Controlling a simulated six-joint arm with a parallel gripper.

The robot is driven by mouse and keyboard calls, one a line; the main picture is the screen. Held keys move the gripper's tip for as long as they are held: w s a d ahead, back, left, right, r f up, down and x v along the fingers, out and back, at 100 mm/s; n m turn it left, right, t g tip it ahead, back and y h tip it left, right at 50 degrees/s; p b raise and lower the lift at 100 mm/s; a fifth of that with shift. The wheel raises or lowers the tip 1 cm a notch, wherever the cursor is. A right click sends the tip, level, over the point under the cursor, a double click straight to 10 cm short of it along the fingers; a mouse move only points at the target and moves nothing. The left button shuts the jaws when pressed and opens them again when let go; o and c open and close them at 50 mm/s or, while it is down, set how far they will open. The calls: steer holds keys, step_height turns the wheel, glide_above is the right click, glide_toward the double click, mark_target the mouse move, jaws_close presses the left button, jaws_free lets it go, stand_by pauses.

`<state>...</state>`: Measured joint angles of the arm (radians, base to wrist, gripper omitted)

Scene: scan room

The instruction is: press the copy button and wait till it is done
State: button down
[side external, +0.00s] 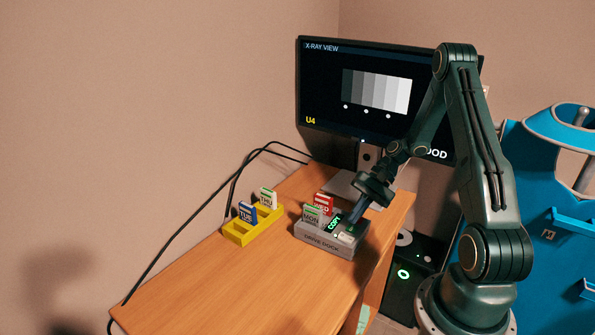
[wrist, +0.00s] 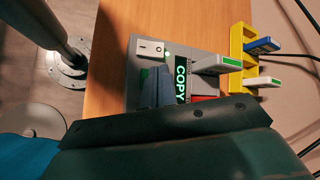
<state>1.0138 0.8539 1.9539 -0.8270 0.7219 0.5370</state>
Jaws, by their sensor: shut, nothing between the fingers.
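The grey drive dock (side external: 318,240) sits on the wooden desk, with a MON drive (side external: 312,217) and a red WED drive (side external: 324,202) standing in it. Its COPY label (side external: 334,222) glows green; the label also shows in the wrist view (wrist: 181,82). My gripper (side external: 352,216) is shut and empty, pointing down at the dock's right part beside the COPY label. In the wrist view its fingers (wrist: 156,88) are over the dock next to the label.
A yellow holder (side external: 238,235) left of the dock carries a blue TUE drive (side external: 247,212) and a THU drive (side external: 268,198). A monitor (side external: 375,100) behind reads X-RAY VIEW, U4 and partly hidden "OOD". A white switch (wrist: 150,48) is on the dock. The desk's front left is clear.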

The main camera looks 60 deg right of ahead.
mark_target(353, 226)
steer(key=shift+r, duration=2.35)
steer(key=shift+w+a+r, duration=0.15)
steer(key=shift+a+r, duration=0.1)
steer(key=shift+r, duration=0.1)
steer(key=a+r+n+g+h, duration=0.1)
steer(key=a+r+n+h, duration=0.5)
steer(key=a+r, duration=0.7)
steer(key=s+a+r+n+t+h, duration=0.1)
steer(key=s+a+r+n, duration=0.2)
steer(key=s, duration=0.3)
steer(key=s+a+r+n+t+h, duration=0.1)
steer(key=s+a+r+n+t, duration=0.1)
steer(key=s+r, duration=0.3)
steer(key=shift+s+a+r+n+t+h, duration=0.35)
steer(key=shift+s+a+n, duration=0.2)
steer(key=shift+s+n, duration=0.4)
